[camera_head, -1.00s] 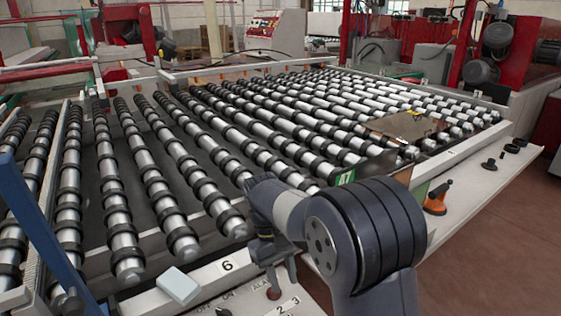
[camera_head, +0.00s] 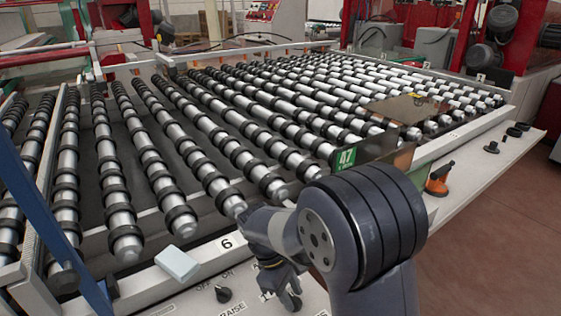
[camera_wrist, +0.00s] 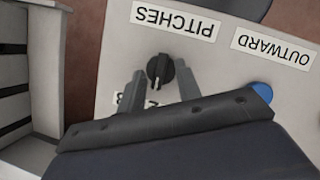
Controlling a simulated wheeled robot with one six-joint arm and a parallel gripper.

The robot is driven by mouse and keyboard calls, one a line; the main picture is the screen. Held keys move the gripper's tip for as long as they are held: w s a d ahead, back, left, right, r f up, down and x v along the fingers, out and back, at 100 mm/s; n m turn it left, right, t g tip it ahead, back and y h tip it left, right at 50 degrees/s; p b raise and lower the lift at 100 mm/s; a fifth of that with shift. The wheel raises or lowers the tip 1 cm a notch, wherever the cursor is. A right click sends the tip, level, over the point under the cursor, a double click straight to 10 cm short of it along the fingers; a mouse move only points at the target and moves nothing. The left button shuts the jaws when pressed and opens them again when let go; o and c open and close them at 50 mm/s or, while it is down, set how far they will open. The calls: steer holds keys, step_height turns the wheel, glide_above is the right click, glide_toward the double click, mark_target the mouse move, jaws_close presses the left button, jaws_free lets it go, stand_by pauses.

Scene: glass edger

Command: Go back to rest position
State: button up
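My gripper (camera_head: 288,296) is low over the front control panel, on the near side of the roller bed, with my arm bent above it. In the wrist view the two fingers of my gripper (camera_wrist: 158,82) stand apart. A black knob (camera_wrist: 160,70) with a white pointer line shows between them, with visible gaps on both sides. I cannot tell how far above the panel the fingertips are. My arm hides part of the panel in the head view.
The roller bed (camera_head: 215,172) fills the middle. A pale block (camera_head: 178,263) lies on its front rail, and a blue post (camera_head: 45,220) stands at left. A glass pane (camera_head: 405,109) and an orange-handled tool (camera_head: 440,178) are at right. Open floor (camera_head: 490,240) lies at lower right.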

steer(key=shift+s+f+n+t+b, duration=0.15)
steer(key=shift+n+t+b, duration=0.25)
steer(key=shift+n+b, duration=0.5)
steer(key=shift+a+n, duration=0.1)
steer(key=shift+n, duration=0.6)
steer(key=s+a+r+m+g+y+p, duration=0.1)
steer(key=a+r+m+y, duration=0.2)
steer(key=r, duration=0.4)
steer(key=shift+s+a+r+m+g+p, duration=0.2)
steer(key=shift+a+r+m+g+p, duration=0.1)
steer(key=shift+a+m, duration=0.6)
steer(key=shift+f, duration=0.1)
